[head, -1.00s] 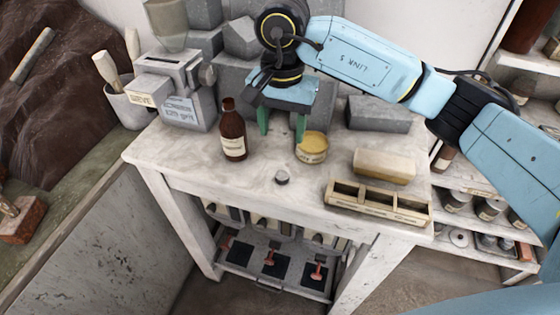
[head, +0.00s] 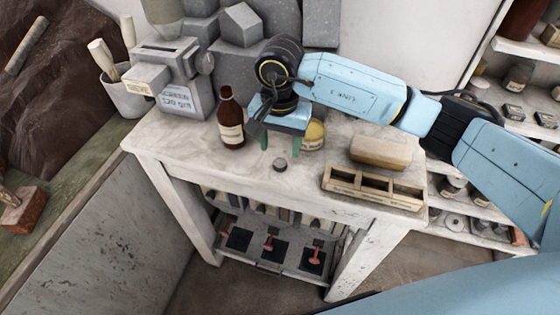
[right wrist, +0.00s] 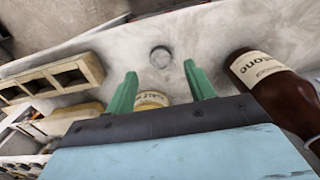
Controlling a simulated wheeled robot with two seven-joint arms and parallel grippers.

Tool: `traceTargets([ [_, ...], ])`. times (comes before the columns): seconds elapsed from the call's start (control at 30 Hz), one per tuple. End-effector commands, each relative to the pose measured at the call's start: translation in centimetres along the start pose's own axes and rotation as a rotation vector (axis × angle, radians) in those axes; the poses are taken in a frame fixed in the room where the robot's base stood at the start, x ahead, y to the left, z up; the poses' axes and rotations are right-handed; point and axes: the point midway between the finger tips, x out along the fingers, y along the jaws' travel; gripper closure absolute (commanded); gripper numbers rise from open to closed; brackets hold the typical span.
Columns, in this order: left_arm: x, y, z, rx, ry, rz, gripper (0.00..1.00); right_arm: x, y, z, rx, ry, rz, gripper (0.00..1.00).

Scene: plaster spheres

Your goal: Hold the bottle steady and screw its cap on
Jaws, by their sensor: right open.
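The brown bottle (head: 231,122) stands upright on the white worktop with a pale label; no cap shows on its neck. It also shows in the right wrist view (right wrist: 258,72), on the right. A small grey round cap (head: 280,165) lies on the worktop, to the right of the bottle and nearer the front edge. My right gripper (head: 280,149) is open and empty, its green fingers pointing down just behind the cap. In the right wrist view the cap (right wrist: 160,56) lies just beyond the gap between the fingertips (right wrist: 160,70), apart from them. My left gripper is not in view.
A yellow tin (head: 315,133) stands close behind the right gripper. A tan block (head: 381,152) and a wooden compartment tray (head: 373,203) are to the right. A grey machine (head: 178,85) stands behind the bottle on the left. The front worktop around the cap is clear.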

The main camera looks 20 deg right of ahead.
Motion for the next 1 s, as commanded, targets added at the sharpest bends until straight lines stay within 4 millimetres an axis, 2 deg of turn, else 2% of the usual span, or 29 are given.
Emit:
traceTargets([
  [0.27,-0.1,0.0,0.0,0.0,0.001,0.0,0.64,0.2,0.0,0.0,0.001,-0.001,0.001,0.46],
  [0.47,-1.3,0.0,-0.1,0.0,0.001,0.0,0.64,2.8,0.0,0.0,0.003,-0.006,0.003,0.46],
  [0.63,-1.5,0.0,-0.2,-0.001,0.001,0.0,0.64,4.8,-0.1,-0.1,0.001,-0.002,0.0,0.46],
  [1.0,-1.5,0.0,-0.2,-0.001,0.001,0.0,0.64,5.2,0.0,-0.2,0.001,0.0,0.0,0.46],
])
